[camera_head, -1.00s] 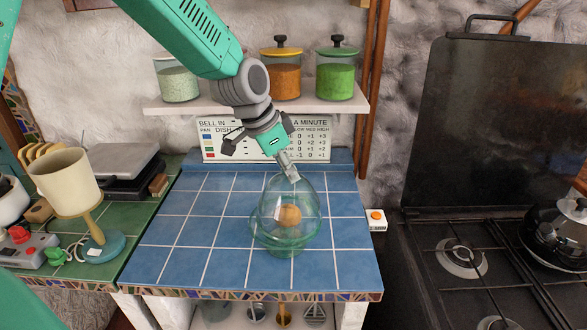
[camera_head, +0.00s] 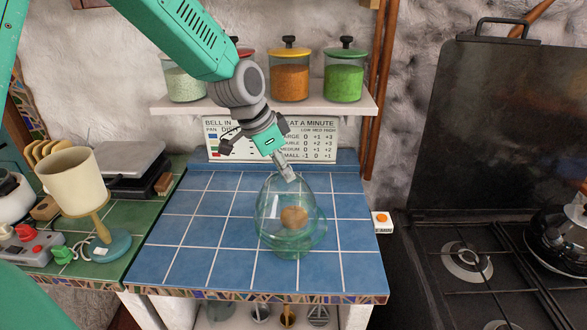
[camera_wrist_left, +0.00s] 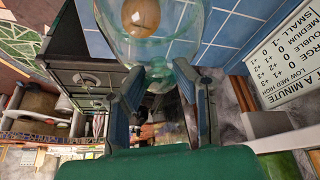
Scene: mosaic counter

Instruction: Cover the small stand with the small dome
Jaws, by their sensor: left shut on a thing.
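The small clear glass dome (camera_head: 268,203) is over the blue tiled counter, and its knob is in my left gripper (camera_head: 286,172). The small greenish glass stand (camera_head: 290,251) stands on the tiles with a round orange-brown item (camera_head: 293,216) on it. The dome overlaps the stand and the item in the head view, tilted and set slightly left of the stand; whether its rim touches the stand I cannot tell. In the left wrist view the fingers (camera_wrist_left: 158,80) are shut on the knob, with the dome (camera_wrist_left: 112,28) beyond. My right gripper is not in view.
A shelf (camera_head: 265,106) with jars is behind. A small white box with an orange button (camera_head: 382,222) and a stove (camera_head: 470,255) are at right.

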